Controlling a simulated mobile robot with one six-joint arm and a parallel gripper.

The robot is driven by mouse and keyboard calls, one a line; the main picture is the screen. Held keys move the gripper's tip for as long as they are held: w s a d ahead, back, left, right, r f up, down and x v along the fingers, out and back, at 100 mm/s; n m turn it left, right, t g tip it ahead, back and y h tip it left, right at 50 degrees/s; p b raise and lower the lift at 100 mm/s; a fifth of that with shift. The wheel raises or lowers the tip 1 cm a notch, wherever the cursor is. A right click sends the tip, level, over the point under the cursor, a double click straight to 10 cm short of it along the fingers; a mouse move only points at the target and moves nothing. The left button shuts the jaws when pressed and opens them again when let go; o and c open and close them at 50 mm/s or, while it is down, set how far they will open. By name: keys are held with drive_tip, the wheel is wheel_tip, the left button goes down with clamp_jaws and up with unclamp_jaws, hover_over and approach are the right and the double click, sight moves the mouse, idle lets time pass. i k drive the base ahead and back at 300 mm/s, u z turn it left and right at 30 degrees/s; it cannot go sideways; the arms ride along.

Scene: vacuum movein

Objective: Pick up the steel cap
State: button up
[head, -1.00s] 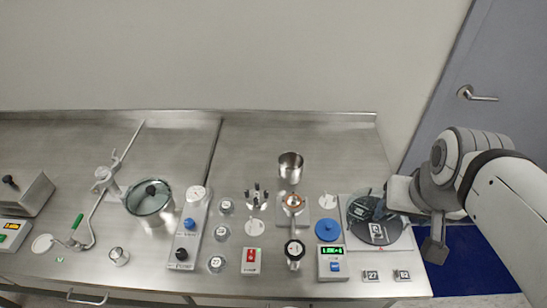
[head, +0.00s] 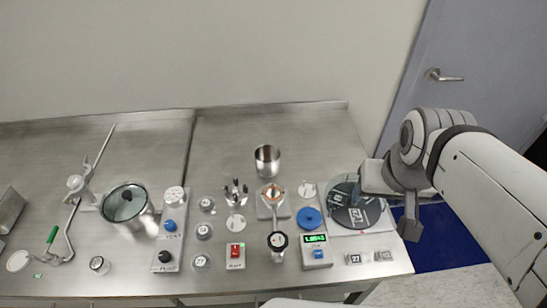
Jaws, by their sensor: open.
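No part can be told for certain as the steel cap. A small round metal-topped piece (head: 99,265) stands alone at the front left of the steel bench. A taller shiny steel cup (head: 267,157) stands upright near the back, right of the bench seam. My gripper (head: 352,197) is at the right end of the bench, above a dark round disc (head: 355,214) on a pale plate. It is far from the small metal-topped piece and holds nothing that I can see. Its fingertips are small and partly hidden by my arm.
A glass-lidded pot (head: 125,204), a vent and pump panel (head: 167,240), several small jars (head: 203,231), a red switch box (head: 236,255), a blue round lid (head: 309,218) and a green-display scale (head: 316,252) crowd the front. The back of the bench (head: 230,130) is mostly clear.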

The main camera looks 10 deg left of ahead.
sight(238, 189)
drive_tip(key=z, duration=0.05)
drive_tip(key=k, duration=0.5)
drive_tip(key=u, duration=0.7)
drive_tip(key=i, duration=0.4)
drive_tip(key=u, duration=0.3)
